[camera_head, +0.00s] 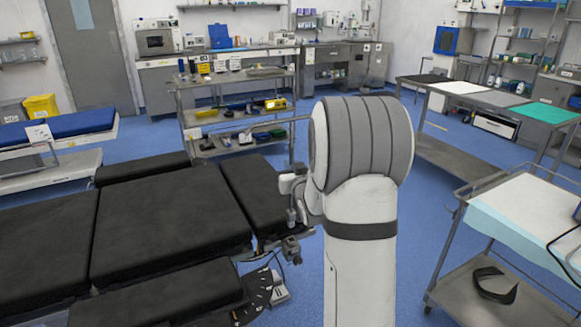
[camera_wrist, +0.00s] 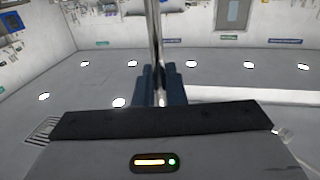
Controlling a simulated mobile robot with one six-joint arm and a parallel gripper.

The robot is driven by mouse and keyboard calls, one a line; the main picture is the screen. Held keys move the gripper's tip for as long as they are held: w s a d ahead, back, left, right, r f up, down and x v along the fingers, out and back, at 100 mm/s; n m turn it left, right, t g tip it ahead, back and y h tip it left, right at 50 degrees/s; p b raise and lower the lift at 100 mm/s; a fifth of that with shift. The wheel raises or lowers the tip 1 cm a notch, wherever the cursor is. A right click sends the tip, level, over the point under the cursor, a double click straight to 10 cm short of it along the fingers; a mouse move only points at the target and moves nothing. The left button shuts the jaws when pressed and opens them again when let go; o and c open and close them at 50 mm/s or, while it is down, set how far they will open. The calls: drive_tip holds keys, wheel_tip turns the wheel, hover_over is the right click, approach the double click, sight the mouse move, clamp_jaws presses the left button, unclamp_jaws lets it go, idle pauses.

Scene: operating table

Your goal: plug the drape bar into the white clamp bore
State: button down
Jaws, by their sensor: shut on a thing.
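In the wrist view the drape bar (camera_wrist: 156,45) is a shiny thin metal rod running up the middle of the picture. My gripper (camera_wrist: 160,88) is shut on it, with dark blue fingers on both sides. In the head view a thin upright bar (camera_head: 291,142) beside my arm appears to be the same rod. Pale parts low on this bar, at the right end of the table, are partly covered by my arm. I cannot tell which of them is the white clamp, and its bore does not show. The bar's lower end is hidden.
The black-padded operating table (camera_head: 160,222) fills the left, with a grey rail fitting (camera_head: 291,249) at its right end. A steel cart (camera_head: 235,78) stands behind. A draped trolley (camera_head: 525,212) stands at right. Blue floor is open between the arm and trolley.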

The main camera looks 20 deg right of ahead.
drive_tip(key=shift+s+f+b, duration=0.1)
drive_tip(key=shift+s+b, duration=0.05)
drive_tip(key=shift+b, duration=0.35)
wheel_tip(320, 180, down, 4)
drive_tip(key=b, duration=0.4)
drive_tip(key=shift+b, duration=1.55)
idle(0.9)
drive_tip(key=shift+f+b, duration=1.5)
drive_tip(key=shift+b, duration=0.4)
drive_tip(key=c, duration=1.4)
unclamp_jaws()
drive_tip(key=shift+r, duration=0.1)
drive_tip(key=shift+s, duration=0.1)
